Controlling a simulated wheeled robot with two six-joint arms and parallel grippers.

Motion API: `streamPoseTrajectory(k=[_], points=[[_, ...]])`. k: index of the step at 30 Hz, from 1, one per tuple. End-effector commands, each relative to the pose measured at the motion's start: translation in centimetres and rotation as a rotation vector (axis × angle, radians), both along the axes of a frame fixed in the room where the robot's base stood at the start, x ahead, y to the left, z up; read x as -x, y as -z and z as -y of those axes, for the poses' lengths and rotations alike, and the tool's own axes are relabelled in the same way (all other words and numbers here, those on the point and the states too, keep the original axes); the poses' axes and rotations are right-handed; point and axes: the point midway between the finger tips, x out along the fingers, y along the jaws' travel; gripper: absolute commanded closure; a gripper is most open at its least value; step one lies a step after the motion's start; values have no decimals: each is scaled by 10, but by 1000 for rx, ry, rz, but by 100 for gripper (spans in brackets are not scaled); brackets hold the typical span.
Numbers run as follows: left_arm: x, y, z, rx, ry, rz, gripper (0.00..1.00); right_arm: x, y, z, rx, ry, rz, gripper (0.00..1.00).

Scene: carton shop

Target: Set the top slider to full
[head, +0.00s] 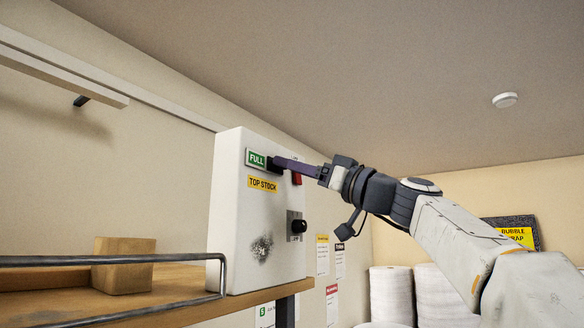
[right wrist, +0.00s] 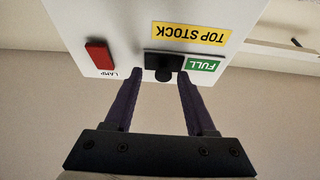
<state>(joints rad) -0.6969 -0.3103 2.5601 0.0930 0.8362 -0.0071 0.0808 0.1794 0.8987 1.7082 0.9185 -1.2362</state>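The top slider is a black knob on a short dark plate (right wrist: 164,62) on the front of a white box, beside the green FULL label (head: 256,158), which also shows upside down in the right wrist view (right wrist: 203,64). The yellow TOP STOCK label (head: 262,184) is close by. My right gripper (head: 282,163) reaches the box from the right. In the right wrist view its purple fingers (right wrist: 158,75) are apart, with the knob between their tips; I see no firm grip. In the head view the fingers partly hide the slider. My left gripper is out of view.
The white box (head: 228,225) stands on a wooden shelf (head: 180,284) with a metal rail (head: 100,259). A wooden block (head: 124,265) is at the left. A red lamp switch (right wrist: 100,55) and a black knob (head: 297,226) are also on the box. White rolls (head: 390,293) stand behind.

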Motion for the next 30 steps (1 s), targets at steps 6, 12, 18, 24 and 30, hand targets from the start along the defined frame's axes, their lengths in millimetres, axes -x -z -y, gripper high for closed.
streamPoseTrajectory(k=[6, 12, 18, 24, 30], points=[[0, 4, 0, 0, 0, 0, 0, 1, 2, 2, 0, 1, 0, 44], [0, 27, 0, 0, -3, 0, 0, 15, 17, 21, 0, 4, 3, 44], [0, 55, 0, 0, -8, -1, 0, 35, 32, 49, 1, 4, 3, 44], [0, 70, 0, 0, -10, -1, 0, 51, 40, 70, 0, 1, 2, 44], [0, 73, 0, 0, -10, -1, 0, 57, 41, 77, 0, -2, 1, 44]])
